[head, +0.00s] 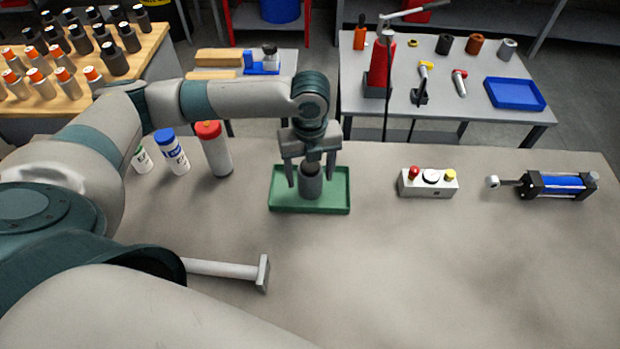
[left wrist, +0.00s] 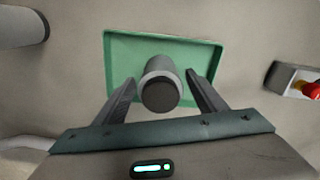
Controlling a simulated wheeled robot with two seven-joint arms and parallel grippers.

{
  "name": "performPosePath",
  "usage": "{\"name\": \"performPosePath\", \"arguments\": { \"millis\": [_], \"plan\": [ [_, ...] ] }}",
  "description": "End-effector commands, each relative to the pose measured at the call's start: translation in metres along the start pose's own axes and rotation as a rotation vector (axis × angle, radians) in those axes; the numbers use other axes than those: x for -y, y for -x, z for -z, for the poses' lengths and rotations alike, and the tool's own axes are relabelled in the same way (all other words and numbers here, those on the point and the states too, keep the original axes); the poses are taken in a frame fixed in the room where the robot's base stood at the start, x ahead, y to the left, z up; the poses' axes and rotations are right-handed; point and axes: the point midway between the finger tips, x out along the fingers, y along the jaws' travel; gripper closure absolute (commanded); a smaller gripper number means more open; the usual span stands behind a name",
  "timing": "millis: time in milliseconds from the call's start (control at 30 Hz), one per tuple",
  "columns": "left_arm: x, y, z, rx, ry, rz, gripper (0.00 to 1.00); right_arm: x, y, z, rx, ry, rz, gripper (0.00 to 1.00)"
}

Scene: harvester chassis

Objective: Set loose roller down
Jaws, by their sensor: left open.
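A dark grey roller (head: 311,187) stands upright in the green tray (head: 340,207) on the near table. My left gripper (head: 311,180) reaches down over the tray, its fingers on either side of the roller. In the left wrist view the roller (left wrist: 161,88) shows end-on between the spread fingers of my left gripper (left wrist: 165,95), with gaps beside it. The green tray (left wrist: 120,45) lies around and beyond it. The gripper is open. My right gripper is not in view.
Red-capped, blue-capped and green-capped bottles (head: 214,150) stand left of the tray. A button box (head: 428,183) and a blue cylinder (head: 558,185) lie to the right. A grey T-shaped bar (head: 225,269) lies front left. The front right of the table is clear.

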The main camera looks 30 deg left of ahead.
Motion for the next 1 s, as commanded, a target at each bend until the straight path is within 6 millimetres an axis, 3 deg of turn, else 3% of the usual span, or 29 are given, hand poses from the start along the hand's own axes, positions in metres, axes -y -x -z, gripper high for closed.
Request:
{"name": "performPosePath", "arguments": {
  "millis": [500, 700, 1000],
  "plan": [
    [0.001, 0.083, -0.001, 0.001, 0.001, 0.003, 0.35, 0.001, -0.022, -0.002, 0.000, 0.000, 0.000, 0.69],
    [0.001, 0.095, 0.000, 0.000, 0.001, 0.002, 0.35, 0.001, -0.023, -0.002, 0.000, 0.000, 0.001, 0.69],
    [0.001, 0.096, 0.000, 0.000, 0.001, 0.001, 0.35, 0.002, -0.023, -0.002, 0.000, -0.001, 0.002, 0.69]
  ]
}}
